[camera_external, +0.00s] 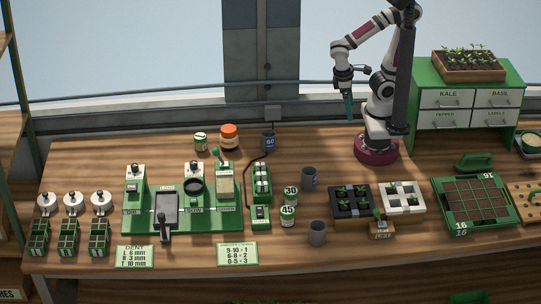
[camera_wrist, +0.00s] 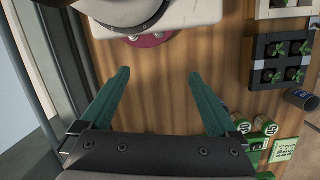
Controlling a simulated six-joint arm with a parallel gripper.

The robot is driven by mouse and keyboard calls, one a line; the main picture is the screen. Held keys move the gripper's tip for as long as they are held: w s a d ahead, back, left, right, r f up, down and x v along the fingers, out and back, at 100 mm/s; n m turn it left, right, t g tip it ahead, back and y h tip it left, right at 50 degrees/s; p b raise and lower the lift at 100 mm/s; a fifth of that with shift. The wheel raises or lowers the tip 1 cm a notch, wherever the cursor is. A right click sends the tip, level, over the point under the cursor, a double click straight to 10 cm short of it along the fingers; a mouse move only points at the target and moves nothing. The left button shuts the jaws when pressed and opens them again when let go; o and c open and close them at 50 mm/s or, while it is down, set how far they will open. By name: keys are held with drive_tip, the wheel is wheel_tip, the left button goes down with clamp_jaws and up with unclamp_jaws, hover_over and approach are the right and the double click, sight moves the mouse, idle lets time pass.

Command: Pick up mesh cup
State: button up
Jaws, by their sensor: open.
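No cup carries a readable mesh label, so I cannot tell which is the mesh cup. The front grey cup also shows at the right of the wrist view (camera_wrist: 302,99). My gripper (camera_external: 349,107) points down, high above the back of the table and apart from all cups. In the wrist view its green fingers (camera_wrist: 160,73) are spread, with nothing between them.
The black seedling tray (camera_external: 337,210) and a white tray (camera_external: 416,207) lie right of the cups. Cans marked 30 (camera_external: 291,192) and 45 (camera_external: 288,216) stand left. A green seeder station (camera_external: 225,222) fills the left middle. A green drawer cabinet (camera_external: 445,130) stands at right.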

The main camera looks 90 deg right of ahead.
drive_tip(key=w+f+n+t+h, duration=0.3)
drive_tip(key=f+n+h, duration=0.3)
drive_tip(key=n+h, duration=0.75)
drive_tip(key=w+a+f+n+t+y, duration=0.3)
drive_tip(key=a+f+n+t, duration=0.2)
drive_tip(key=a+n+t, duration=0.6)
drive_tip(key=n+t+y, duration=0.6)
drive_tip(key=n+y, duration=0.3)
drive_tip(key=n, duration=0.5)
approach(310, 173)
drive_tip(key=shift+s+a+r+m, duration=0.15)
drive_tip(key=shift+s+a+r, duration=0.1)
drive_tip(key=shift+a+r, duration=0.3)
drive_tip(key=shift+s+a+r+m, duration=0.1)
drive_tip(key=shift+s+a+r, duration=0.2)
drive_tip(key=shift+a, duration=0.35)
drive_tip(key=shift+w+f, duration=0.1)
drive_tip(key=shift+w, duration=0.05)
drive_tip(key=shift+m, duration=0.3)
drive_tip(key=w, duration=0.7)
drive_tip(key=w+d, duration=0.1)
drive_tip(key=w, duration=0.3)
drive_tip(key=shift+w+d, duration=0.1)
drive_tip(key=c, duration=1.4)
